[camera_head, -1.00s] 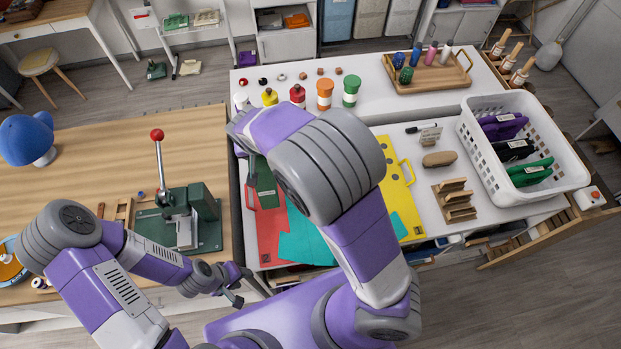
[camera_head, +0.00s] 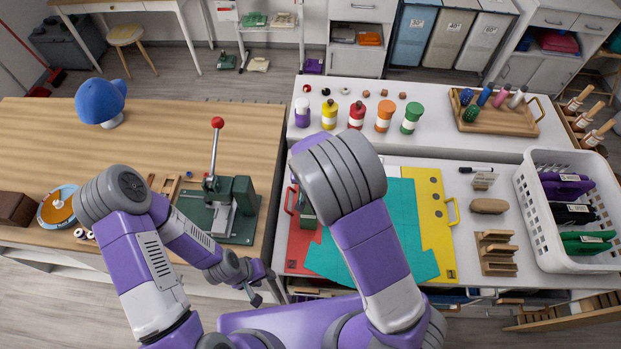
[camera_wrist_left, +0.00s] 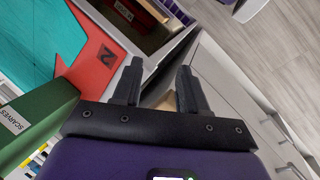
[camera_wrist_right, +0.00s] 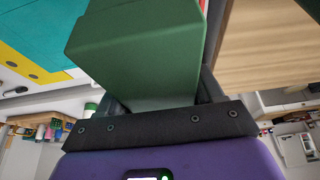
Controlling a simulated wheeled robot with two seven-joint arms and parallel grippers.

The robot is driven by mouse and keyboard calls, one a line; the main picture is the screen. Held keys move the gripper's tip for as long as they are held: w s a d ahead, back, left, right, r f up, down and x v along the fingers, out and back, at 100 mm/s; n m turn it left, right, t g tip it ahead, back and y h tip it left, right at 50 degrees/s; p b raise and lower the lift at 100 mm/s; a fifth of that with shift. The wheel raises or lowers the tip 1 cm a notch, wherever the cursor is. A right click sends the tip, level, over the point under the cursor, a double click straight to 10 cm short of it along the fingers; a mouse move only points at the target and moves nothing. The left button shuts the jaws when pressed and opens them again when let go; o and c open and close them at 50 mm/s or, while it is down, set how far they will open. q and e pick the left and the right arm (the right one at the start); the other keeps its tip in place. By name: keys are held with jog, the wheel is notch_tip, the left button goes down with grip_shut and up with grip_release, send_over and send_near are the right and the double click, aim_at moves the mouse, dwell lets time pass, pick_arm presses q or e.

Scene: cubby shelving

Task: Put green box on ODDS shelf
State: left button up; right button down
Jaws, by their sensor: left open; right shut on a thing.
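The green box (camera_head: 308,216) is mostly hidden behind my right forearm in the head view, above the red board at the bench's left edge. In the right wrist view the green box (camera_wrist_right: 140,55) fills the space between the fingers of my right gripper (camera_wrist_right: 160,95), which is shut on it. In the left wrist view a green box (camera_wrist_left: 35,130) with a SCARVES label is at the left. My left gripper (camera_head: 262,292) is open and empty, low beside the bench's front corner; its fingers (camera_wrist_left: 160,80) show apart in its wrist view. I see no readable ODDS label.
A green lever press (camera_head: 225,205) stands on the wooden table. Red, teal (camera_head: 400,225) and yellow (camera_head: 435,215) sheets lie on the white bench. A white basket (camera_head: 530,205) holds purple, black and green items. Bottles (camera_head: 384,115) line the back. Drawers stand open under the bench front.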

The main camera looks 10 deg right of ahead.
jog(key=shift+c, duration=0.8)
grip_release()
jog(key=shift+f, duration=0.1)
